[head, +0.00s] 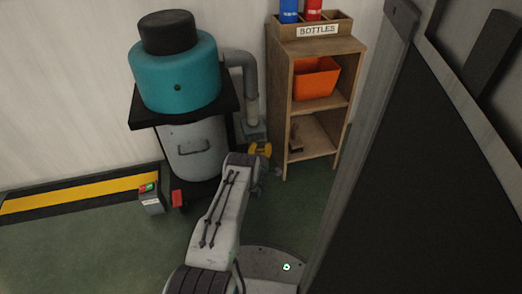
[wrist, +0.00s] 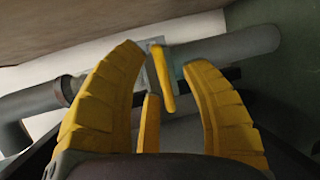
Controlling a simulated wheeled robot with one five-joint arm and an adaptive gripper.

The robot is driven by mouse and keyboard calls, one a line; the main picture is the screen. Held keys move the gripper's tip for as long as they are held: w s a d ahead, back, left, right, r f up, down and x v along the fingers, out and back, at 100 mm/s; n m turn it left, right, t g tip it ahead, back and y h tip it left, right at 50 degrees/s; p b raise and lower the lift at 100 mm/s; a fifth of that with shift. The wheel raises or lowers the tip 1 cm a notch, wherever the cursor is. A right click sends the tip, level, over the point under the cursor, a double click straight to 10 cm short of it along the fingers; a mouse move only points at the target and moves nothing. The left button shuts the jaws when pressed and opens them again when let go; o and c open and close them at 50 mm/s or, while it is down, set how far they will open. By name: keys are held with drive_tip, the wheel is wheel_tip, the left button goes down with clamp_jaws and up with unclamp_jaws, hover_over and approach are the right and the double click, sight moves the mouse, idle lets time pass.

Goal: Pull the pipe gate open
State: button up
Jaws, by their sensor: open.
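The pipe gate shows in the wrist view as a yellow tab (wrist: 164,82) on a grey plate, set across a grey pipe (wrist: 235,45). My gripper (wrist: 163,56) is open, with its two ribbed yellow fingers spread to either side of the tab. The tab shows between the fingertips, and I see no finger closed on it. A second yellow bar stands lower between the fingers; I cannot tell what it belongs to. In the head view my gripper (head: 261,151) is small and partly hidden behind my arm, by the lower pipe. The gate cannot be made out there.
A teal-topped dust collector (head: 178,75) stands left of my gripper, with its grey pipe bending down on the right. A wooden bottle shelf (head: 330,105) with an orange bin (head: 314,80) stands close on the right. A red-and-grey switch box (head: 151,199) is at the left. Green floor is clear at lower left.

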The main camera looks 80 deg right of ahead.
clamp_jaws()
idle(0.3)
drive_tip(key=a+p, duration=0.1)
drive_tip(key=s+a+p, duration=0.1)
drive_tip(key=shift+s+a+p, duration=0.3)
drive_tip(key=shift+a+p, duration=0.05)
drive_tip(key=shift+p, duration=0.05)
